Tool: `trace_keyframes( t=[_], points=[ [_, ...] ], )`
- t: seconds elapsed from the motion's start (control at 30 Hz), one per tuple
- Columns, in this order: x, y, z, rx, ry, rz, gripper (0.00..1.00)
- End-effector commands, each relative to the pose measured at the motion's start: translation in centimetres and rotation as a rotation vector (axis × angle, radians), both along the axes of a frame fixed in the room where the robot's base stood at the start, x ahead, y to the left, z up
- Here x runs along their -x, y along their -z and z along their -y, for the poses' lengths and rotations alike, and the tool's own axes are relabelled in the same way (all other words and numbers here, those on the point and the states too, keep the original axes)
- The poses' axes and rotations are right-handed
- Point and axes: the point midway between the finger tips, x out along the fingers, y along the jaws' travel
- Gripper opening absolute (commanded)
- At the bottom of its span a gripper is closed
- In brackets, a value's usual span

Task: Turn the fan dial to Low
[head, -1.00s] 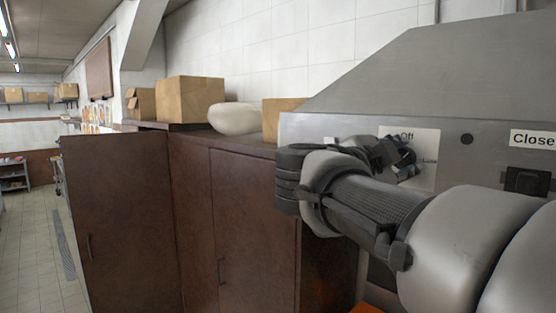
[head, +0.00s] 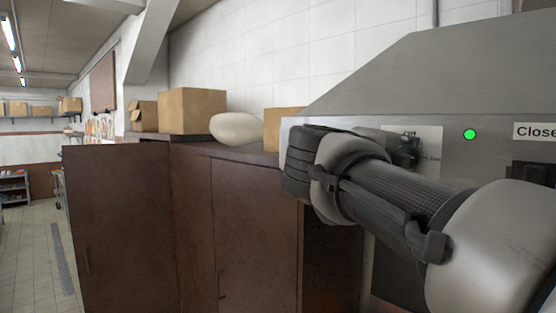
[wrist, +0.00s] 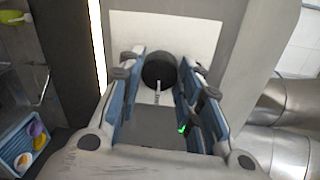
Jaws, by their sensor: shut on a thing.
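The fan dial (wrist: 158,68) is a round black knob with a white pointer mark, set on a white label plate (wrist: 200,33). In the wrist view the pointer points down toward the bottom of the picture. My gripper (wrist: 160,82) is shut on the dial, with one blue-grey finger on each side of it. In the head view my gripper (head: 405,150) is at the same label plate (head: 428,140) on the grey metal hood, and my arm hides most of the dial and lettering. A green indicator light (head: 470,134) glows just right of the plate.
A sign reading "Close" (head: 535,131) and a dark switch (head: 528,174) are to the right on the hood. Brown cabinets (head: 240,225) stand at left, with cardboard boxes (head: 192,110) and a pale rounded object (head: 236,128) on top. Tiled floor (head: 30,250) is open at far left.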

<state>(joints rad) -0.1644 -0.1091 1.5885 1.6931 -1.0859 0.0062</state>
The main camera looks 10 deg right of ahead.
Motion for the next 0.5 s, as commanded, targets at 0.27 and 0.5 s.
trace_keyframes(
  t=[0.27, 0.5],
  points=[
    [0.05, -0.08, 0.04, -0.030, 0.000, 0.041, 0.09],
    [0.05, -0.10, 0.05, -0.032, 0.001, 0.044, 0.09]
  ],
)
